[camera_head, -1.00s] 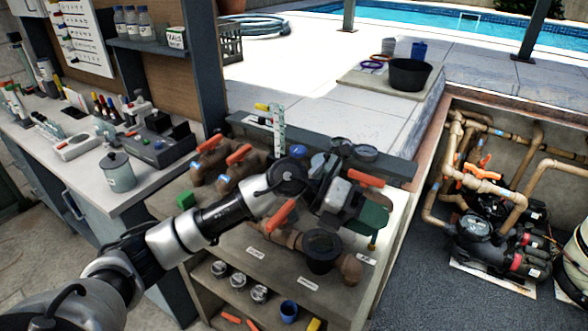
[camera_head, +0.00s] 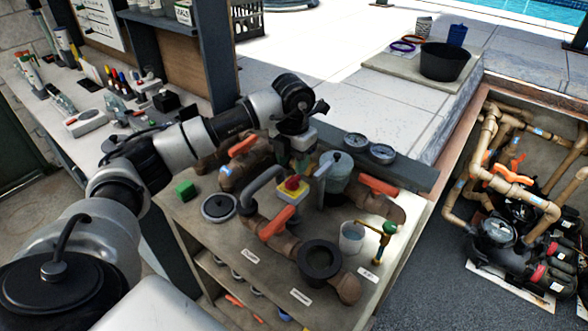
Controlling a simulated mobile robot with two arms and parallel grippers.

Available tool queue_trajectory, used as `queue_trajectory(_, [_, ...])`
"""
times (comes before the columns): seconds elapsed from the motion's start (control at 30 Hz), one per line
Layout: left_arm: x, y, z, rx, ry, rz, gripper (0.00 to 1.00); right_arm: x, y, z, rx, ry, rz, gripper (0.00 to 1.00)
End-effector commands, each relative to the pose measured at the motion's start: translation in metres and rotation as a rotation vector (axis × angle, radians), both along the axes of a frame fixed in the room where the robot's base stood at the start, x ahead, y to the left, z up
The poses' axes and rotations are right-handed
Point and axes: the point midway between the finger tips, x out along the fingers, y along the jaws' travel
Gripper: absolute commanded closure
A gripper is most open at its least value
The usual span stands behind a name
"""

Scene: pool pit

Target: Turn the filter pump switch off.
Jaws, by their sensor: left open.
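The switch is a red knob on a yellow plate (camera_head: 292,186), standing among the brown pipes on the equipment bench (camera_head: 232,262). My left gripper (camera_head: 301,166) reaches in from the left and points down just above and behind the switch. It is open, with nothing seen between its jaws. Its fingertips are partly lost against the grey parts around the switch, so I cannot tell whether they touch it. The knob's top and front show clearly. My right gripper is not in view.
Orange-handled valves (camera_head: 276,222) stand close around the switch. A dark round pipe fitting (camera_head: 319,261), a clear cup (camera_head: 352,237) and a brass tap (camera_head: 383,240) are to the front right. A green block (camera_head: 185,190) lies left.

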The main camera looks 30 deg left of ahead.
Motion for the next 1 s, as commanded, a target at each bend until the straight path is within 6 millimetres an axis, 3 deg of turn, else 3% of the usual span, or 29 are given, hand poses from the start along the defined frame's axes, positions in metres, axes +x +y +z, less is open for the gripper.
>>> queue_trajectory(0.13, [-0.001,-0.001,-0.024,-0.002,0.003,-0.001,0.57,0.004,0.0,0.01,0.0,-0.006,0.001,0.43])
queue_trajectory(0.37, [0.0,-0.001,-0.044,-0.002,-0.001,-0.002,0.57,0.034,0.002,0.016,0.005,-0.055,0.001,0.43])
queue_trajectory(0.63, [0.0,-0.001,-0.047,-0.002,-0.002,-0.002,0.57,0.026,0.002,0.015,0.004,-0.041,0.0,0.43])
queue_trajectory(0.67, [0.0,-0.001,-0.047,-0.002,-0.002,-0.002,0.59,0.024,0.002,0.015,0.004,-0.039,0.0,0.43])
queue_trajectory(0.93, [0.0,-0.001,-0.046,-0.002,-0.002,-0.002,1.0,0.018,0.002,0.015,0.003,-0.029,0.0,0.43])
queue_trajectory(1.0, [0.0,-0.001,-0.046,-0.002,-0.002,-0.002,1.0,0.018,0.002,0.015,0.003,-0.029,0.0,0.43])
